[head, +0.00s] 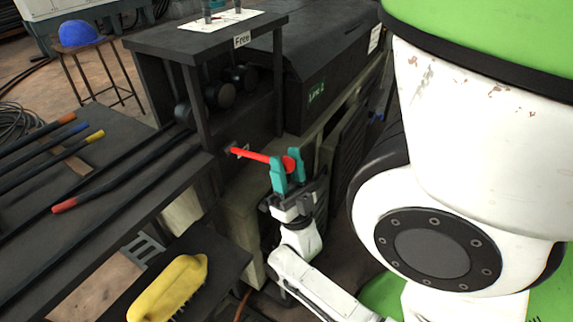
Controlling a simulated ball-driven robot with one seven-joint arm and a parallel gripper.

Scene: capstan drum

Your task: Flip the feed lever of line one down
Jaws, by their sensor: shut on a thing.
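The feed lever (254,156) is a red rod with a round red knob at its right end. It comes out of the dark front of the machine in the middle of the head view and slopes slightly down toward the knob. My gripper (287,170) has teal fingers, one on each side of the lever near its knob, and is shut on it. The nearer finger hides part of the lever by the knob. A green label (316,92) on the dark housing appears to read "Line 1", but it is small.
A dark bench (100,200) with several colour-tipped rods lies on the left. A yellow brush (168,288) rests on a lower shelf at the front. A "Free" sign (242,39) hangs on the upper shelf. A blue helmet (78,33) sits on a stool behind.

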